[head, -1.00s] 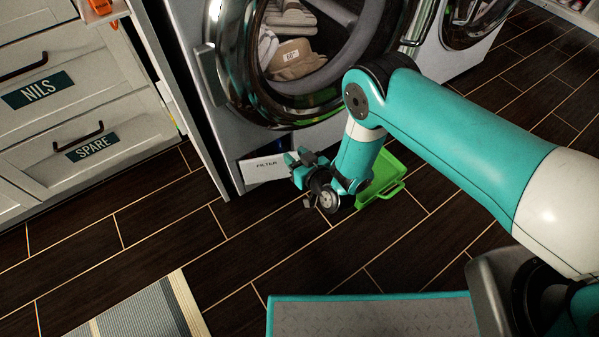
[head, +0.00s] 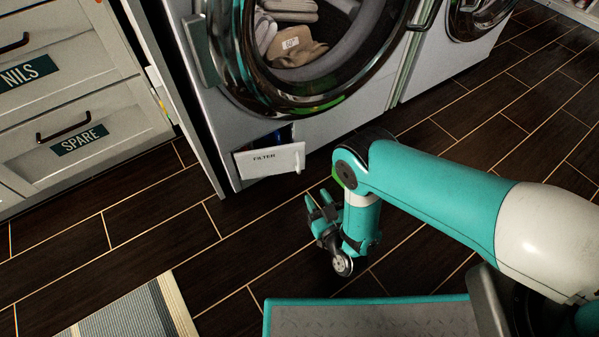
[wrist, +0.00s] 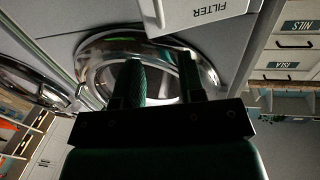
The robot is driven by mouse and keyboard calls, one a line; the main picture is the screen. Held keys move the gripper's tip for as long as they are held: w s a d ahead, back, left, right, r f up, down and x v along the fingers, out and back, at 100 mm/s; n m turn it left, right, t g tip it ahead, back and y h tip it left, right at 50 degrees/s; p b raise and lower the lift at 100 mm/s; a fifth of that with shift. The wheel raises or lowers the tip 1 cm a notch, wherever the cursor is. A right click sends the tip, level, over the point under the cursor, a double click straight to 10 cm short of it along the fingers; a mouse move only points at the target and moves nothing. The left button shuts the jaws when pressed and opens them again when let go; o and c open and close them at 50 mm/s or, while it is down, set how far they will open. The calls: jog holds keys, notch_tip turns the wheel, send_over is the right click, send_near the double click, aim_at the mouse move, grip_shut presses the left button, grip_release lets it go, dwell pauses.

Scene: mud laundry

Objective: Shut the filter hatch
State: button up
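The filter hatch (head: 268,161) is a small white flap marked FILTER, low on the front of the washing machine. It stands open, with a dark gap above and behind it. In the wrist view the hatch (wrist: 205,14) shows upside down at the top edge, beyond the fingertips. My gripper (head: 319,203) is in front of the hatch and to its right, apart from it. In the wrist view the two fingers of my gripper (wrist: 162,72) are spread with nothing between them.
The washing machine's round door (head: 315,95) is above the hatch, with laundry inside. A drawer cabinet (head: 85,105) stands at the left. A striped rug (head: 130,312) lies at the lower left. Dark floor is clear below the hatch.

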aim_at(300, 167)
jog(key=b+x, duration=1)
jog(key=b, duration=0.5)
jog(key=shift+w+f, duration=0.2)
jog(key=shift+w, duration=0.25)
jog(key=shift+w+a+r+b, duration=0.25)
jog(key=shift+w+a+b, duration=0.2)
jog(key=shift+w, duration=0.25)
grip_shut()
